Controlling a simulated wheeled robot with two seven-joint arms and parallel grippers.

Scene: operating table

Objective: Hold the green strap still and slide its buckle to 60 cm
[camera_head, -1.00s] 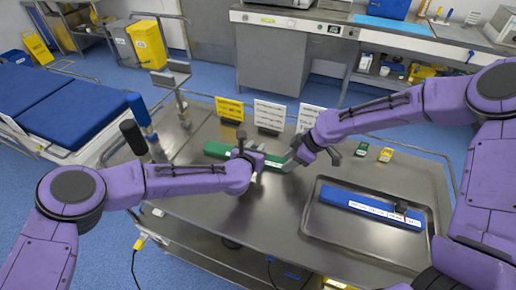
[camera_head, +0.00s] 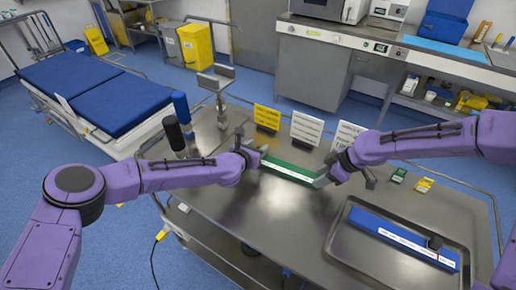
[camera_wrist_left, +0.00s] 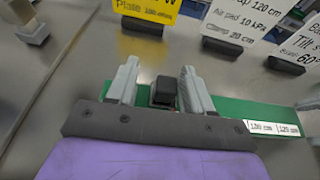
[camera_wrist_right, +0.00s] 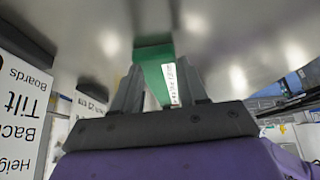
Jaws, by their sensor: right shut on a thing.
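The green strap (camera_head: 291,171) lies across the table at centre, with a white printed scale along it. The black buckle (camera_wrist_left: 164,88) sits between the fingers of my left gripper (camera_wrist_left: 160,78), with a gap on each side. My left gripper (camera_head: 250,152) is open at the strap's left end. My right gripper (camera_head: 323,180) is shut on the strap's right end; in the right wrist view the strap (camera_wrist_right: 153,58) passes between its fingers.
A metal tray (camera_head: 337,256) at right holds a blue strap (camera_head: 395,235) with a black buckle (camera_head: 435,243). Yellow (camera_head: 267,117) and white (camera_head: 306,128) cards stand behind the green strap. Small green (camera_head: 399,175) and yellow (camera_head: 424,185) blocks lie at right. The front table middle is clear.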

